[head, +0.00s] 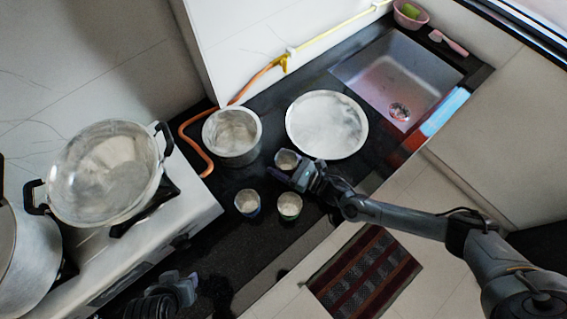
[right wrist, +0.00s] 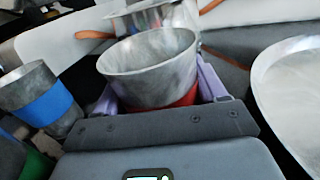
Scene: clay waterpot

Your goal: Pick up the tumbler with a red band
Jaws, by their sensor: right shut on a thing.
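The tumbler with a red band (head: 286,158) is grey metal and stands on the dark counter between the pot and the plate. In the right wrist view the tumbler (right wrist: 155,58) shows its wide open mouth and the red band low on its side. My right gripper (head: 300,174) is shut on it, with a purple finger on either side in the right wrist view. My left gripper (head: 181,289) is at the bottom left of the head view, away from the tumblers; its fingertips are not clear.
A blue-banded tumbler (head: 247,202) and a green-banded tumbler (head: 289,205) stand close by, nearer the counter's front edge. A metal pot (head: 232,150) and a large round plate (head: 327,125) are behind. A sink (head: 380,80) is at the right, a stove with a pan (head: 105,170) at the left.

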